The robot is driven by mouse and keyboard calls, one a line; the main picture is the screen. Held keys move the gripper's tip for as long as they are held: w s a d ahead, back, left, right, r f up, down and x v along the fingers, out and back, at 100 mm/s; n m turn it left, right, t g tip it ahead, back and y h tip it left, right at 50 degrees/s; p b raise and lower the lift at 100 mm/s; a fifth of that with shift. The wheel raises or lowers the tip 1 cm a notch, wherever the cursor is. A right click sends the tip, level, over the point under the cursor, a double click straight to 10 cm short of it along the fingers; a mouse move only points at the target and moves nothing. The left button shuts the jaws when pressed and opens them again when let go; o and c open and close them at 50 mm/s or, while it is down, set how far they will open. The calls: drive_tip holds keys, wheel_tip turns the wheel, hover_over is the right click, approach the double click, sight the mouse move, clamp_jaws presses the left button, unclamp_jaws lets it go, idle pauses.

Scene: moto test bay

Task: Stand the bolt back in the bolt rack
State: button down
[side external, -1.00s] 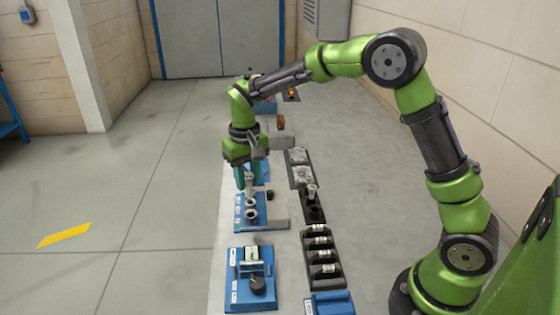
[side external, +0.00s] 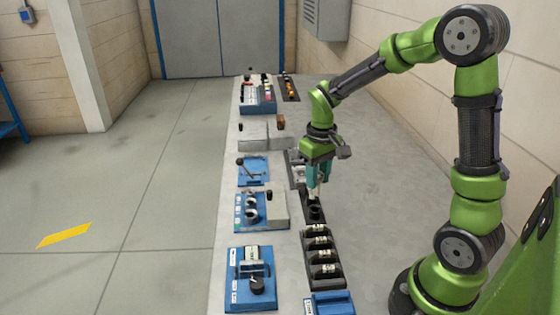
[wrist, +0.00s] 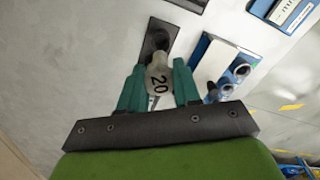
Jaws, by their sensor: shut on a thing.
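The bolt (wrist: 158,80), a pale metal piece marked "20", is between the two teal fingers of my gripper (wrist: 160,88) in the wrist view. My gripper (side external: 317,186) is shut on it, pointing down over the black bolt rack (side external: 316,215) in the side view. The rack also shows in the wrist view (wrist: 153,42), just beyond the bolt. The bolt looks roughly upright. Its lower end is hidden, so I cannot tell whether it is seated in the rack or just above it.
A blue fixture (side external: 243,222) with dark ring sockets stands left of the rack. A black tray with several compartments (side external: 323,270) lies in front. Grey trays sit behind. The bench (side external: 375,215) on the right is clear.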

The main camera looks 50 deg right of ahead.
sight(317, 194)
drive_tip(key=shift+f, duration=2.05)
drive_tip(key=shift+f, duration=1.15)
idle(0.4)
drive_tip(key=c, duration=0.7)
unclamp_jaws()
drive_tip(key=shift+r, duration=3.5)
